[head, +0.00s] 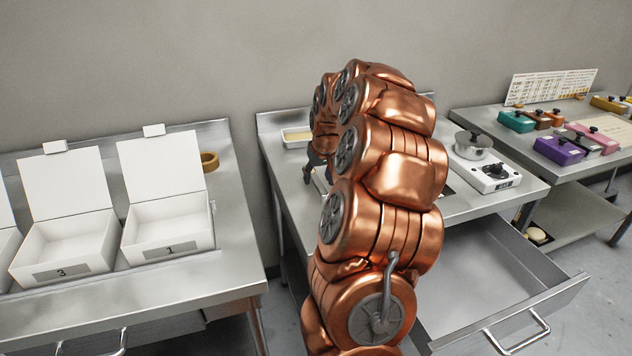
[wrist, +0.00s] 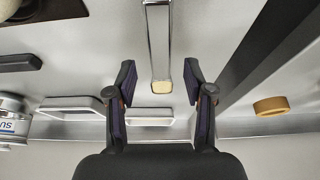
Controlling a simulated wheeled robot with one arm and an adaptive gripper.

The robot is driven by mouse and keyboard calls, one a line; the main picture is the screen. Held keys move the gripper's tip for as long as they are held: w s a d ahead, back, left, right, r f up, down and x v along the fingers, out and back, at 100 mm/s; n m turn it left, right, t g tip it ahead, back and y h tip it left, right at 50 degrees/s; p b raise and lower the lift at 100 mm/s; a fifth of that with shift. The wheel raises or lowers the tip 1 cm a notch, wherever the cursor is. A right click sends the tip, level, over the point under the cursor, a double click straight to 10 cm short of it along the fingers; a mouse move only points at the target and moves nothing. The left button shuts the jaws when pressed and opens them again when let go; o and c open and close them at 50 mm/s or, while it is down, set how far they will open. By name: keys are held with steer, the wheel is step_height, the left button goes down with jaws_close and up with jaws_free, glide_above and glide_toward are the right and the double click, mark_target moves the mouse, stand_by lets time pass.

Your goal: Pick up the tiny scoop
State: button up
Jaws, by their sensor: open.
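A narrow, shiny metal piece with a cream-coloured end (wrist: 161,50), which looks like the tiny scoop, lies on the steel worktop in the wrist view. Its cream end appears between the fingers of my gripper (wrist: 160,79). The fingers are open, one on each side, with a visible gap to the metal piece. I cannot tell how far above it they are. In the head view my dark gripper (head: 317,167) is low over the middle table, mostly hidden behind my copper arm. The scoop cannot be made out there.
Shallow pale trays (wrist: 150,117) and a labelled can (wrist: 12,120) stand near the worktop's back. A dark gap (wrist: 268,45) separates this table from one bearing a tan ring (wrist: 272,105). White boxes (head: 165,225) stand left.

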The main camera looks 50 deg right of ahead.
steer(key=shift+x, duration=1.5)
steer(key=shift+a, duration=0.1)
steer(key=shift+c, duration=0.3)
jaws_close()
